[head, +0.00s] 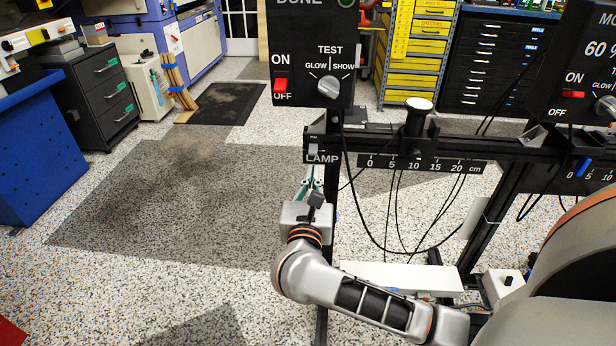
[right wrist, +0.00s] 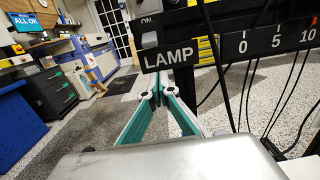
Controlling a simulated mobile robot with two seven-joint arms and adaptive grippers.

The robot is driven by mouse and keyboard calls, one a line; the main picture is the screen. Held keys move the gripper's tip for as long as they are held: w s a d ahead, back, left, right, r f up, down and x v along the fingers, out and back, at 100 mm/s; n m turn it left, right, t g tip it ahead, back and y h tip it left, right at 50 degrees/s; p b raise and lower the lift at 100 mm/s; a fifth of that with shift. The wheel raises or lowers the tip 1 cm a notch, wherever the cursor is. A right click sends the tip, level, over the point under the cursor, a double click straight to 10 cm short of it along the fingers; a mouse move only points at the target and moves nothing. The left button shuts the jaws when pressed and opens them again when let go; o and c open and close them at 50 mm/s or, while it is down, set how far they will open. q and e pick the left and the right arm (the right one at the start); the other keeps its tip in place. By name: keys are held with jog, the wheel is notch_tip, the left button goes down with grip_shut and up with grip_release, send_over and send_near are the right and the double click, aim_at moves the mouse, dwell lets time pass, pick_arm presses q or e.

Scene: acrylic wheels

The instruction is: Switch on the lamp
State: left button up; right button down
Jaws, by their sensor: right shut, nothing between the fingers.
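The LAMP label (head: 322,159) is on the left end of a black rail, with a small pale switch (head: 313,149) just above it. In the right wrist view the label (right wrist: 168,56) is large, and the pale switch (right wrist: 149,40) sits above its left end with the word ON over it. My right gripper (head: 315,172) is shut and empty, pointing up just below the label. Its teal fingertips (right wrist: 157,86) are below the label in the right wrist view, apparently apart from it. I cannot tell which way the switch is set. My left gripper is out of view.
A black control box (head: 308,60) with a red ON/OFF switch (head: 281,88) and a dial (head: 328,86) stands above the rail. A scale (head: 420,164) and hanging cables (head: 390,215) lie to the right. The floor (head: 170,215) to the left is clear.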

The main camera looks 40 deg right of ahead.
aim_at(313, 149)
jog(key=r, duration=0.2)
jog(key=s+a+r, duration=0.1)
jog(key=shift+r, duration=0.4)
